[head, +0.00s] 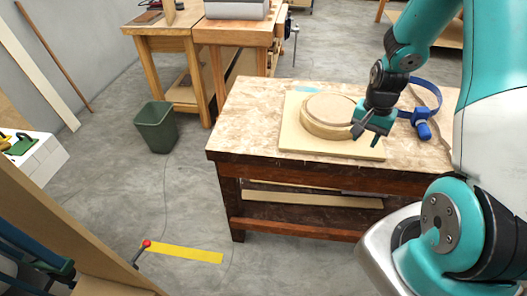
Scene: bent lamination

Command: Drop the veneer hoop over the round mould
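The round mould (329,108) is a pale wooden disc on a square tan board (300,142) on the workbench. A pale band, seemingly the veneer hoop (318,131), shows around the mould's side. At this size I cannot tell how evenly or how far down it sits. My gripper (364,134) is at the right side of the mould, low over the board. Its dark fingers are spread apart, with one fingertip close to the band's right edge. I see nothing between the fingers. Contact with the band cannot be told.
A blue strap (430,84) with a blue handle (423,130) lies on the workbench (245,120) to the right, beside a thin brown curved strip. The bench's left part is clear. A green bin (156,127) stands on the floor to the left. Another bench (205,35) stands behind.

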